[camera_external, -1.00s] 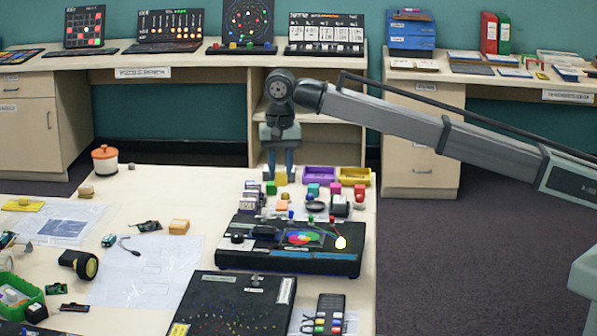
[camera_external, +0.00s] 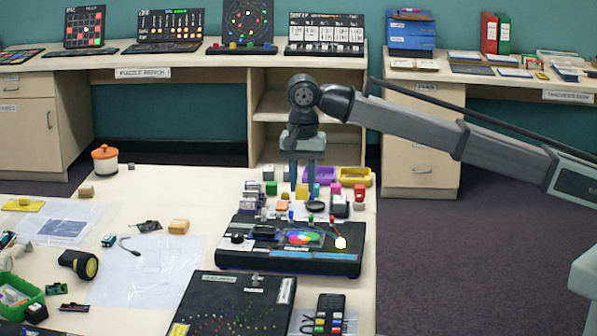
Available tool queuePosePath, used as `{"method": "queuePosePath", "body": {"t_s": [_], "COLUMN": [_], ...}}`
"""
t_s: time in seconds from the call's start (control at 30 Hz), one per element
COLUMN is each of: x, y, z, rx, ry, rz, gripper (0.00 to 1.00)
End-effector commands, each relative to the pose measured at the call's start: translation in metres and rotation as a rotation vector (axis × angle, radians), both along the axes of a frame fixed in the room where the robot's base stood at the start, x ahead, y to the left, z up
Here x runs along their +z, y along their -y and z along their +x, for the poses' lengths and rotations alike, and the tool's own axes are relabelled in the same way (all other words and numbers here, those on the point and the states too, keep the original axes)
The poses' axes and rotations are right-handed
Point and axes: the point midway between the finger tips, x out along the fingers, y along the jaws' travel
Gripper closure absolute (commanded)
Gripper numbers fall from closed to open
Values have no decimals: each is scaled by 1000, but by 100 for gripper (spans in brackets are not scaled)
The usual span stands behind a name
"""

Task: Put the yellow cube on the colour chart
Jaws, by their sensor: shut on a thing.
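My gripper (camera_external: 303,184) points down over the back right of the front table, among small coloured blocks. It is shut on the yellow cube (camera_external: 303,188), which is small and partly hidden between the fingers. The colour chart appears to be the bright multicoloured disc (camera_external: 303,238) on top of a black panel box (camera_external: 240,257). It lies in front of my gripper, nearer the camera, and its face looks clear. The cube is apart from it.
Purple (camera_external: 320,174) and yellow (camera_external: 355,176) trays stand behind. A glowing bulb (camera_external: 340,242) is right of the disc. A dark board (camera_external: 235,305) lies nearer.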

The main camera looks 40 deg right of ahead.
Motion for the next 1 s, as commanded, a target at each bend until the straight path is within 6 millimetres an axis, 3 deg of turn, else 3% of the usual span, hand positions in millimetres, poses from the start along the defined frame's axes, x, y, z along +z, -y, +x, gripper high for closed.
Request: {"method": "queuePosePath", "body": {"t_s": [0.4,0.83,1.0], "x": [-55,-95,-99], "y": [1,1,0], "z": [0,0,0], "rx": [-10,-9,-9], "ry": [-1,0,0], "rz": [-1,0,0], "gripper": [98,98,98]}}
